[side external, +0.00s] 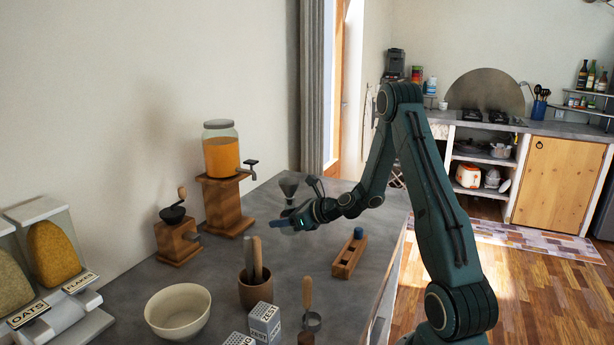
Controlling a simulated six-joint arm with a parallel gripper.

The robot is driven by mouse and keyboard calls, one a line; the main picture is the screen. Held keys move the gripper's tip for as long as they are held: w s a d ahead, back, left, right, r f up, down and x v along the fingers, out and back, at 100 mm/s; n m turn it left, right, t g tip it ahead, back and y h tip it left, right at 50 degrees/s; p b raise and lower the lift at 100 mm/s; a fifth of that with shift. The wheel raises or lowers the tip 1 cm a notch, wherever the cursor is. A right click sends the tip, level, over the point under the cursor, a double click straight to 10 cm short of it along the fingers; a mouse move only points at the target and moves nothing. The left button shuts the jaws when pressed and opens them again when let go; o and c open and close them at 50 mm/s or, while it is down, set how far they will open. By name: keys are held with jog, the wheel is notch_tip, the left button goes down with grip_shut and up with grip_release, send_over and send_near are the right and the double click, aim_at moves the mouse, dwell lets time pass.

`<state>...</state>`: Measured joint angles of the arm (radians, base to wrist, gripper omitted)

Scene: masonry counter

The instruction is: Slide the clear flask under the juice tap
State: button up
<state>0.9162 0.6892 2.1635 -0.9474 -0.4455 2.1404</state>
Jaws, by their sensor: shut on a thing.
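The juice dispenser (221,155) is a jar of orange juice on a wooden stand against the left wall. Its dark tap (246,170) sticks out to the right, above the counter. My gripper (282,223) is low over the counter, right of the stand and a little right of the tap, pointing left. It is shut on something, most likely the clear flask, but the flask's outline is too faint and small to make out. A slim bluish shape shows at the jaws. Whether the flask touches the counter cannot be told.
A dark funnel-shaped thing (289,185) stands behind my gripper. A wooden block (348,258) with a blue plug is to the right. A coffee grinder (177,240) stands left, a utensil cup (255,291) and cream bowl (178,311) in front. Bare counter lies between gripper and cup.

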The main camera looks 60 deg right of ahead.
aim_at(285, 229)
jog(key=shift+f, duration=0.2)
jog(key=shift+f, duration=1.55)
jog(key=shift+w, duration=5.4)
jog(key=shift+w, duration=0.1)
jog(key=shift+f, duration=0.25)
jog(key=o, duration=1.2)
jog(key=v, duration=1.4)
jog(key=shift+w, duration=0.1)
